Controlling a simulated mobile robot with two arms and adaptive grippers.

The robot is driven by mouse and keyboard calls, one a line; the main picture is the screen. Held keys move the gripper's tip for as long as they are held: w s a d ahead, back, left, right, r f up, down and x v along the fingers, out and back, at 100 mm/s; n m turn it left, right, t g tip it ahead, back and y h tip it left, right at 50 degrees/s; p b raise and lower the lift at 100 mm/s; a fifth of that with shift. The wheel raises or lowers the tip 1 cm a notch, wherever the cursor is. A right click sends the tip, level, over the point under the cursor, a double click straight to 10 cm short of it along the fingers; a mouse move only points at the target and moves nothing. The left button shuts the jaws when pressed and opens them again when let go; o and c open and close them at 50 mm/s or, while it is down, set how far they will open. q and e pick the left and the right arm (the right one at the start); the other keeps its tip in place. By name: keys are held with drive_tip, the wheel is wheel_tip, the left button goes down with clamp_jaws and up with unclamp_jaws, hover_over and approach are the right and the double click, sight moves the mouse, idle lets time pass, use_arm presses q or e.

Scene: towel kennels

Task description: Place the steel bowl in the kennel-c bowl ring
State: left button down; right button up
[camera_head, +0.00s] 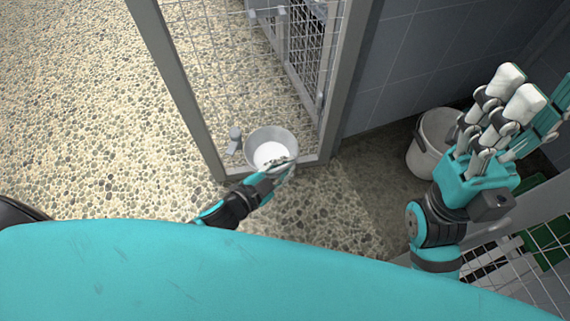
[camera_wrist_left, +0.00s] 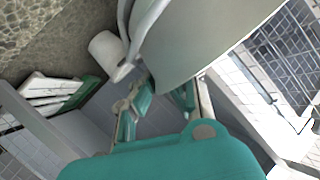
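The round steel bowl (camera_head: 283,136) shows near the middle of the head view, at the opening of a metal-framed mesh kennel door. My left gripper (camera_head: 279,164) is at the bowl's near rim, with fingers on both sides of the wall, and appears shut on it. In the left wrist view the bowl's grey wall (camera_wrist_left: 195,35) fills the upper middle, close to the fingers. I cannot make out the kennel-c bowl ring; a small grey bracket (camera_head: 235,134) shows just left of the bowl. My right gripper (camera_head: 517,88) is raised at the right, fingers spread and empty.
The grey door frame (camera_head: 180,80) stands left of the bowl and a frame post (camera_head: 345,80) stands right. A white bucket (camera_head: 421,155) stands on the floor before the tiled wall (camera_head: 410,60). Pebbled floor (camera_head: 80,100) is open at the left.

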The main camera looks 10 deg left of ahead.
use_arm(q)
drive_tip(key=shift+f, duration=0.1)
drive_tip(key=c, duration=1.4)
unclamp_jaws()
